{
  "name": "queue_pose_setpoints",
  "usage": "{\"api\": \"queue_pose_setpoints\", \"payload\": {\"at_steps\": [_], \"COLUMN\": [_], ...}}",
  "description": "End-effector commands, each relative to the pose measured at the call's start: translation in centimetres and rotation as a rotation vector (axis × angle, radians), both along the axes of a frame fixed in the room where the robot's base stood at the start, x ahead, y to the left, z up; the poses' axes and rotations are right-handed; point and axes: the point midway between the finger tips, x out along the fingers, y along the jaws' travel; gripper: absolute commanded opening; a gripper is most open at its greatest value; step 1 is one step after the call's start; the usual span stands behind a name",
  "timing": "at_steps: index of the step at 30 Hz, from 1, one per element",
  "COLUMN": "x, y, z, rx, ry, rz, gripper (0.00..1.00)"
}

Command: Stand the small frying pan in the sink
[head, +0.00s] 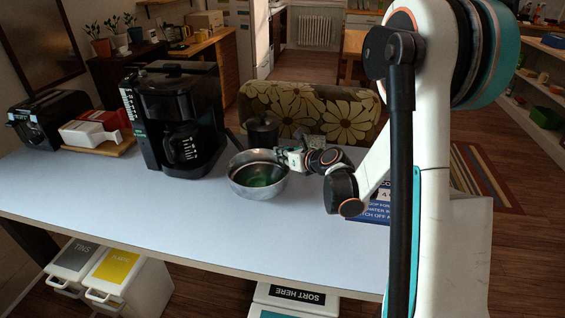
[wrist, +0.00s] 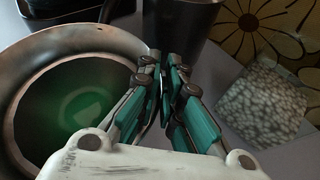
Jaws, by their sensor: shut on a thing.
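A round metal pan (head: 246,184), deep and bowl-like, with a green inside, shows at the middle of the pale table; I take it for the small frying pan. A dark bar like a handle shows behind its left rim. The pan fills the left of the wrist view (wrist: 112,42). My gripper (head: 281,157) is at the pan's right rim, its fingers (wrist: 165,88) close together and shut at that edge. The fingers hide the exact grip, and I cannot tell whether the pan touches the table. No sink is visible.
A black coffee maker (head: 178,100) stands left of the pan, with a toaster (head: 42,118) farther left. A dark canister (head: 262,132) stands just behind the pan. A patterned chair back (head: 335,112) rises behind the table. The table's front (head: 200,225) is clear.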

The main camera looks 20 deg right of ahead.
Motion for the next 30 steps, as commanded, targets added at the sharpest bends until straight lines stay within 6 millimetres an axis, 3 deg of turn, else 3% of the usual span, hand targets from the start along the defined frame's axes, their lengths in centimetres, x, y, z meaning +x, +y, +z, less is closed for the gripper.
{"api": "queue_pose_setpoints", "payload": {"at_steps": [4,15,18,30], "x": [0.0,0.0,0.0,0.0], "y": [0.0,0.0,0.0,0.0], "z": [-2.1,-2.4,-2.3,-2.1], "rx": [0.002,0.001,0.000,0.000], "ry": [0.000,-0.001,0.000,0.000], "rz": [-0.001,0.000,0.000,0.000], "gripper": [0.00,0.00,0.27,0.27]}}
